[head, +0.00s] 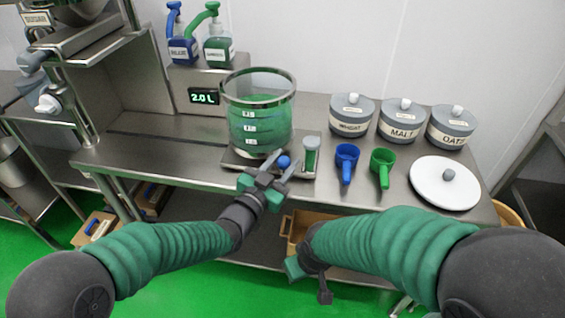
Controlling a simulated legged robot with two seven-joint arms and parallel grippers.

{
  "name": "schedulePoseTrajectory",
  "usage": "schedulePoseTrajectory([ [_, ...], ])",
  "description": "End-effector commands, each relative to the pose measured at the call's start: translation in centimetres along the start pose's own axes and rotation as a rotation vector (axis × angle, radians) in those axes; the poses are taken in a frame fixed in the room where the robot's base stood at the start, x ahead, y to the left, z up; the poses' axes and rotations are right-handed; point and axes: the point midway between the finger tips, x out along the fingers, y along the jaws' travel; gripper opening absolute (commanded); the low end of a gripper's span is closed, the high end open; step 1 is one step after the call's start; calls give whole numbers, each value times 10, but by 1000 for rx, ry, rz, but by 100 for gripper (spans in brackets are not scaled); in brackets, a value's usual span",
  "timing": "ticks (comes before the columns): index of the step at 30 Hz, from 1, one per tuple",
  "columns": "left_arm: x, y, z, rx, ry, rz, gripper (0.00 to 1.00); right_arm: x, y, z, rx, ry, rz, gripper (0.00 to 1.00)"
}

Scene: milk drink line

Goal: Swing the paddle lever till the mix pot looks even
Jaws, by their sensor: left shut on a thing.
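The mix pot (259,118) is a clear vessel with a metal rim and volume marks, standing on a metal base on the bench. Its contents look green; I cannot tell how even they are. The paddle lever's blue knob (284,162) shows at the front of the pot base. My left gripper (282,165) is shut on the lever, its fingers on both sides of the knob; they hide most of the lever. My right gripper (308,277) hangs low in front of the bench edge, well away from the pot, and its fingers are not clear.
A small green-filled tube (311,154) stands right of the lever. Blue (347,158) and green (383,163) scoops, a white lid (444,183) and lidded canisters (402,121) are farther right. A display (204,96) reads 2.0 L. Bench left of the pot is clear.

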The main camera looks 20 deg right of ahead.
Motion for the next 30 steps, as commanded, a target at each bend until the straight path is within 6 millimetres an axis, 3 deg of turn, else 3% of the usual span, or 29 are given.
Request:
schedulePoseTrajectory([
  [1,0,1,1,-1,-2,2,0,0,0,0,0,0,0,0],
  [2,0,1,1,-1,-3,2,35,0,0,0,0,0,0,0],
  [6,0,1,1,-1,-2,1,54,0,0,0,0,0,0,0],
  [17,-10,0,0,0,-3,-1,55,-1,0,0,0,0,0,0],
  [20,-30,-1,0,1,-5,-1,55,-3,0,-1,0,0,0,0],
  [30,-129,-1,1,0,-6,-2,55,-11,0,-3,0,0,0,0],
])
